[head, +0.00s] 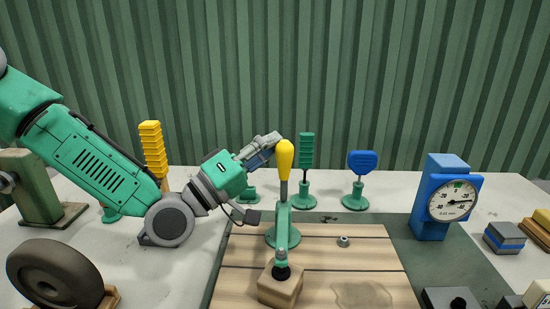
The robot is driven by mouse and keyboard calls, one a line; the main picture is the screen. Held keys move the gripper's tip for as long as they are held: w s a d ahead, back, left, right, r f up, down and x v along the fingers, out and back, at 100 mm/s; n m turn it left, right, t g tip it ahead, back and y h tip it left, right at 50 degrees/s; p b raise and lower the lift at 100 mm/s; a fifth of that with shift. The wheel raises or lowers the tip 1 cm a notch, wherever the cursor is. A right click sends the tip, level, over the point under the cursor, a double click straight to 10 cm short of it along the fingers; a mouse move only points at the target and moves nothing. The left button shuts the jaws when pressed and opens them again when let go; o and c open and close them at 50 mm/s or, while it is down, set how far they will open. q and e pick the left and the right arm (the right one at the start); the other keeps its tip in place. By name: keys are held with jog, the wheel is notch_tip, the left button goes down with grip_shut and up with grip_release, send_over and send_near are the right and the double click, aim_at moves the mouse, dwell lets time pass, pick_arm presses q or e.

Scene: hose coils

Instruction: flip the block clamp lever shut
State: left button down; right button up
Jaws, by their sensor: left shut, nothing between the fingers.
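The block clamp (283,224) is green and stands on a slatted wooden board. Its lever (285,158) has a yellow grip and points up, close to upright. The clamp's arm reaches forward, with its dark tip over a wooden block (278,290); I cannot tell whether the tip presses on it. My left gripper (264,149) is shut and empty. Its fingers are just left of the yellow grip, near its upper part; whether they touch it is unclear. My right gripper is out of view.
Behind stand a yellow ribbed handle (153,150), a green ribbed handle (306,155) and a blue paddle handle (361,163). A blue gauge (448,195) stands at right. A nut (343,241) lies on the wooden board (375,262). A dark wheel (52,273) is front left.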

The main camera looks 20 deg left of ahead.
pick_arm(q)
jog(key=v, duration=0.7)
jog(key=shift+a+f, duration=0.2)
jog(key=shift+s, duration=0.2)
